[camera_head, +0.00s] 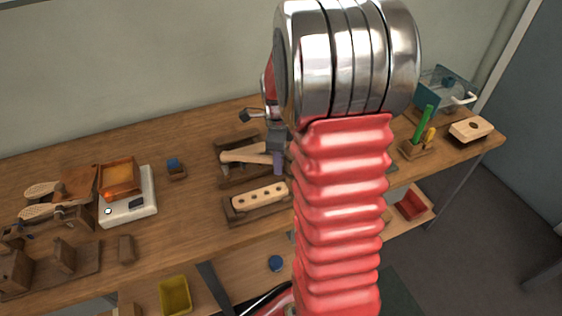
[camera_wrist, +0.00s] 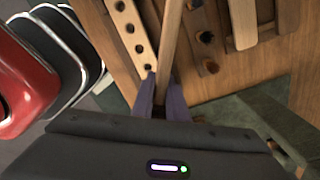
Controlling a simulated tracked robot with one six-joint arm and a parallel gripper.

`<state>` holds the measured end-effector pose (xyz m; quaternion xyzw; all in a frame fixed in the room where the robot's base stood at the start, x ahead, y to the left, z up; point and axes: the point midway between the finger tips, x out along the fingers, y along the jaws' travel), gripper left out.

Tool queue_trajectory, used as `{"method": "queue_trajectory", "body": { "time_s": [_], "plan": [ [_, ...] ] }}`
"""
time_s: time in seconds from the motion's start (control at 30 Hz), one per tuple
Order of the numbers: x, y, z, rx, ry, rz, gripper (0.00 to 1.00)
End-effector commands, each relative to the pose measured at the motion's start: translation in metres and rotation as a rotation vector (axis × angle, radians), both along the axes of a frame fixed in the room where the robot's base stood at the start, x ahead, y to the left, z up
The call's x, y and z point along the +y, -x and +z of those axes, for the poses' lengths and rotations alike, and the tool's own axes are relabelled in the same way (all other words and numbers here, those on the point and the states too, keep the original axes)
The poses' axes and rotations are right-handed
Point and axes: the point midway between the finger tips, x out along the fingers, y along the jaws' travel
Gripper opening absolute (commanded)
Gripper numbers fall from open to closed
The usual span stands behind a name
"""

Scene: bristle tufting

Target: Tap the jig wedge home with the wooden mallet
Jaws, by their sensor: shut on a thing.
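My gripper (camera_head: 278,162) is at the middle of the bench. In the wrist view its purple fingertips (camera_wrist: 163,98) are shut on a pale wooden handle (camera_wrist: 171,40), which I take to be the mallet's. In the head view the mallet (camera_head: 243,156) lies roughly level over a dark wooden rack, running left from the fingers. A pale block with a row of holes (camera_head: 262,195) sits in a dark wooden jig in front; the block also shows in the wrist view (camera_wrist: 131,35). I cannot make out the wedge for certain.
To the left stand a white scale (camera_head: 128,210) with an orange tray (camera_head: 119,178), and a small blue-topped block (camera_head: 174,168). To the right are a holder with a green stick (camera_head: 423,125) and a wooden block (camera_head: 471,130). A yellow bin (camera_head: 175,295) is below. My arm hides part of the bench.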

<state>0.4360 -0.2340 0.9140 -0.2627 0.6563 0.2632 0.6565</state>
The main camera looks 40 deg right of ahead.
Motion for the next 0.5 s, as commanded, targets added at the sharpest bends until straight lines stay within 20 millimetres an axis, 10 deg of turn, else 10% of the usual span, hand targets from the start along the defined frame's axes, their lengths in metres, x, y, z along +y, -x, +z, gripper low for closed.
{"method": "queue_trajectory", "body": {
  "time_s": [0.5],
  "plan": [
    [0.0, -0.001, 0.038, -0.002, 0.001, 0.0, 0.0]
  ]
}}
